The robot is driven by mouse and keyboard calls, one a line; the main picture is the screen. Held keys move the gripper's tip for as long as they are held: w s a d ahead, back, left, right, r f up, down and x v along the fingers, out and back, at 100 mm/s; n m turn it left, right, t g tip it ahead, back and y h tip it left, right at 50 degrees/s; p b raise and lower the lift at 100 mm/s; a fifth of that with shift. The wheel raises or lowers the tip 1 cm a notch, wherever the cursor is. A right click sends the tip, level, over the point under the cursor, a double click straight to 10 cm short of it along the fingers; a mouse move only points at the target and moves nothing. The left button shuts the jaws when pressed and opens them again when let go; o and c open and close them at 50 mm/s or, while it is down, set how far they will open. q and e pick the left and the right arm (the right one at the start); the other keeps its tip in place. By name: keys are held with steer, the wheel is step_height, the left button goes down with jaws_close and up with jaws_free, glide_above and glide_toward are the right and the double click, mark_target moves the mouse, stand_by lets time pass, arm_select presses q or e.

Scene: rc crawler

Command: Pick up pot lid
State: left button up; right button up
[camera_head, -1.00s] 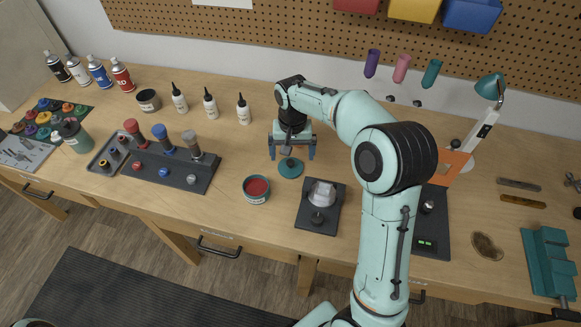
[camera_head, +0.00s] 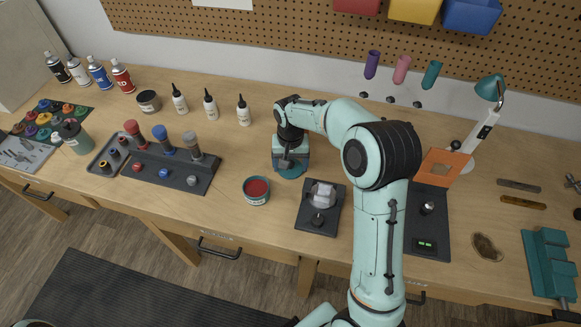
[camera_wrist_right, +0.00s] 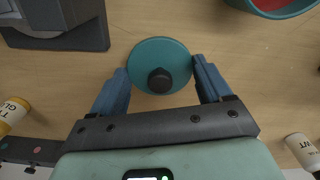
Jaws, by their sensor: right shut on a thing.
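The pot lid (camera_wrist_right: 172,52) is a round teal disc with a black knob (camera_wrist_right: 160,81), lying flat at bench level in the right wrist view. In the head view its teal edge (camera_head: 290,174) shows under my right gripper (camera_head: 291,163). My right gripper (camera_wrist_right: 160,66) has its blue fingers at opposite sides of the lid's rim and is shut on it. I cannot tell whether the lid has left the bench. The open pot (camera_head: 257,190) with red contents stands just left of and nearer than the lid. My left gripper is not in view.
A dark stand with a grey part (camera_head: 319,207) is to the right of the pot. White bottles (camera_head: 243,110) stand behind, towards the wall. A rack with coloured cylinders (camera_head: 172,168) is to the left. Bare wood (camera_head: 235,150) lies between the rack and my gripper.

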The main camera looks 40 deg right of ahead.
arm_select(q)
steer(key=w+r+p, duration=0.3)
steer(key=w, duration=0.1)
arm_select(e)
step_height(320, 180, up, 19)
steer(key=a+f+b, duration=0.3)
steer(key=a+f, duration=0.1)
steer(key=a+f+b, duration=0.3)
steer(key=a+f, duration=0.1)
steer(key=s+a+f+b, duration=0.1)
steer(key=a+f+b, duration=0.2)
steer(key=a+f, duration=0.1)
steer(key=shift+s+a, duration=0.1)
steer(key=shift+a, duration=0.15)
arm_select(q)
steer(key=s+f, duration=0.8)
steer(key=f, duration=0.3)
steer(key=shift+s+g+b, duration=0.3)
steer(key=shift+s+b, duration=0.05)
steer(key=shift+b, duration=0.1)
arm_select(e)
steer(key=shift+f, duration=0.95)
arm_select(q)
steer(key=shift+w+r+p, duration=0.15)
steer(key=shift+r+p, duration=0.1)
steer(key=shift+p, duration=0.05)
arm_select(e)
steer(key=shift+f, duration=0.15)
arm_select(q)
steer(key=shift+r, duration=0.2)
